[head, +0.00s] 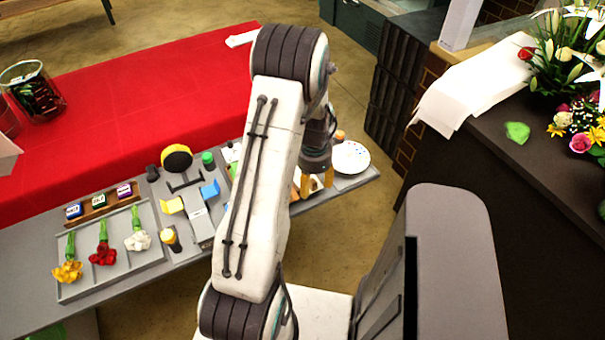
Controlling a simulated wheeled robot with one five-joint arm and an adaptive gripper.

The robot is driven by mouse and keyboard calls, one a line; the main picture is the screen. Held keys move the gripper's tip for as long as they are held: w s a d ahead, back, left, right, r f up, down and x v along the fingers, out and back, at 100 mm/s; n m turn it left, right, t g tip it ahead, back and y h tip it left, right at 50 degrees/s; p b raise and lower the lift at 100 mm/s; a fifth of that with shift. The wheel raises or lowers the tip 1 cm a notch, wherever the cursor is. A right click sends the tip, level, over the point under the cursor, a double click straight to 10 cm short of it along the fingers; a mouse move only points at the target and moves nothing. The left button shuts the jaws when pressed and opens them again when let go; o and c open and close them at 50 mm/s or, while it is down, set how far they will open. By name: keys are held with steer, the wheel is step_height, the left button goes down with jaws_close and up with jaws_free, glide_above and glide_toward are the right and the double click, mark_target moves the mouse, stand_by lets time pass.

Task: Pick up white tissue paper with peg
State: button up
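A small white folded piece (241,39) lies at the far end of the red-covered table; it may be tissue paper, but no peg shows on it. A larger white sheet (472,92) lies over the edge of the dark counter at right, also with no peg visible. I cannot tell which is the tissue paper with peg. My gripper (315,182) points down over the right part of the grey bench, well apart from both white pieces. My arm hides much of it and the bench beneath, so its fingers and any held thing are unclear.
The grey bench (30,292) carries a tray (75,292) with yellow, red and white flowers, small boxes, a tape roll (177,158) and a white plate (350,158). Flower arrangements (575,60) stand on the right counter. Dark stacked crates (400,85) stand behind. Floor shows between bench and counter.

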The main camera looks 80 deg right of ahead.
jaws_close()
stand_by(0.3)
steer(key=shift+r, duration=0.15)
